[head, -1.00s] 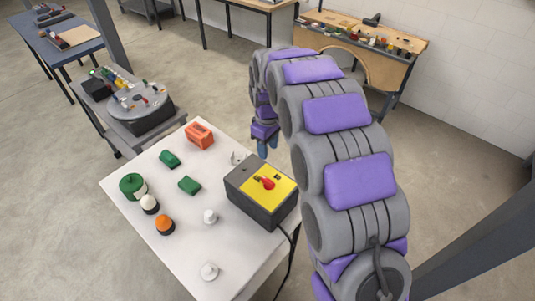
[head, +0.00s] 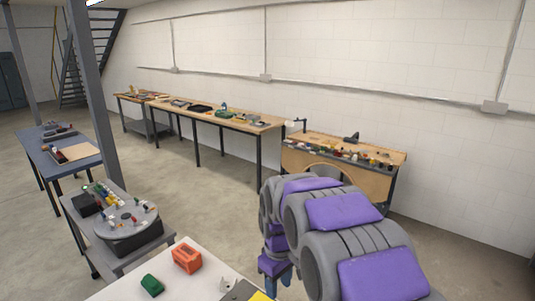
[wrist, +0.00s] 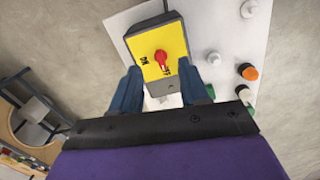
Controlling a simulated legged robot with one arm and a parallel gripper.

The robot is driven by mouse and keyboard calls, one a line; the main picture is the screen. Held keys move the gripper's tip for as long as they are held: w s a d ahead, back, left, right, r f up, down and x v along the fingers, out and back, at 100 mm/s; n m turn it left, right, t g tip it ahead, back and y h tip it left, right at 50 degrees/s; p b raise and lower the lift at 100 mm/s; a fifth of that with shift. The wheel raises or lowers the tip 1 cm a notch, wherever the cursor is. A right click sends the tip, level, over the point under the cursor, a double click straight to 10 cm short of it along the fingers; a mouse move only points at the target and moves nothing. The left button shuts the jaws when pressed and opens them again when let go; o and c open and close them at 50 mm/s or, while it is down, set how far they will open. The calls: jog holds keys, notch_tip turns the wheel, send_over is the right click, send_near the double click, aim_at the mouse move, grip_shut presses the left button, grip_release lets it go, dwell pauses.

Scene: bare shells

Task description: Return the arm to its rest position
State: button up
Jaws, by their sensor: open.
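My purple and grey arm reaches up on the right of the head view and bends down at its far end. My gripper (wrist: 162,98) shows in the wrist view with its two blue fingers apart and nothing between them. In the head view only a bit of its blue fingers (head: 284,278) shows below the arm. In the wrist view a grey box with a yellow face and a red switch (wrist: 160,57) appears just beyond the fingertips. I cannot tell the exact gap.
A white table (head: 205,272) bears an orange block (head: 187,256) and a green block (head: 152,286). A grey cart with a round turntable (head: 127,222) stands at the left. A dark post (head: 93,95) rises behind it. Workbenches (head: 215,112) line the wall. Open floor lies between.

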jog(key=s+d+m+b, duration=0.2)
jog(key=s+d+m, duration=0.2)
jog(key=s, duration=1.2)
jog(key=s+d+f+m+g+b, duration=0.1)
jog(key=s+d+m, duration=0.4)
jog(key=s, duration=1.2)
jog(key=shift+s+d+f+b, duration=0.15)
jog(key=shift+s+d+b, duration=0.15)
jog(key=shift+d, duration=0.95)
jog(key=shift+w, duration=0.1)
